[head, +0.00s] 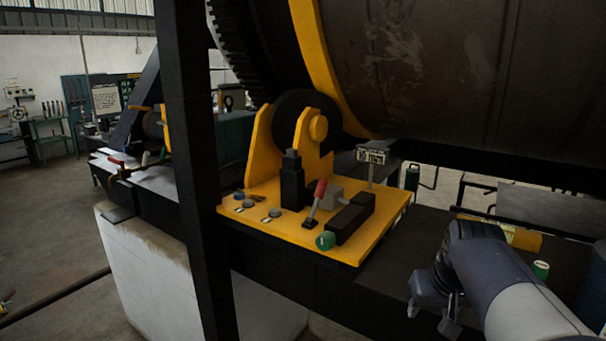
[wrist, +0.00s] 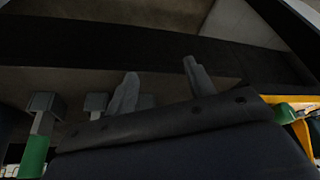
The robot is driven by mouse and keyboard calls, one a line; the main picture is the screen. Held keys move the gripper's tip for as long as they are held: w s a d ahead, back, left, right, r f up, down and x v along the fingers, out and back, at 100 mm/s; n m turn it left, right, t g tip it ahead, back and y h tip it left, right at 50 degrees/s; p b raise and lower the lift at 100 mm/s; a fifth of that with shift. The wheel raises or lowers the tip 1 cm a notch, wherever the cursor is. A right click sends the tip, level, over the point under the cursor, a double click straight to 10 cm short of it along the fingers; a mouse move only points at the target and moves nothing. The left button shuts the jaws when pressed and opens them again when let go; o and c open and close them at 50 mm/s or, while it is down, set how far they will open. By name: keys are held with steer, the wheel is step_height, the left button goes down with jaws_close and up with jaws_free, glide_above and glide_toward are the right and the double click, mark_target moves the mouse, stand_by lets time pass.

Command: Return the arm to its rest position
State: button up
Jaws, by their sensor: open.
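My gripper (head: 430,317) is at the lower right of the head view, at the end of my grey and white arm. Its two fingers point down and stand apart, with nothing seen between them. It is to the right of the yellow control plate (head: 352,248) and apart from it, by the dark beam. In the wrist view my gripper (wrist: 160,84) shows two grey fingers spread apart, with dark surfaces beyond them. My arm hides part of the beam behind it.
The yellow plate carries a red-handled lever (head: 319,190), a green knob (head: 325,240) and a black block (head: 352,219). A black post (head: 195,170) stands left of it. A large rusty drum (head: 440,70) hangs above. A green-topped can (head: 541,269) is close beside my arm.

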steer(key=f, duration=0.3)
steer(key=w+a+f, duration=0.1)
steer(key=shift+a+f, duration=0.1)
steer(key=shift+f, duration=0.05)
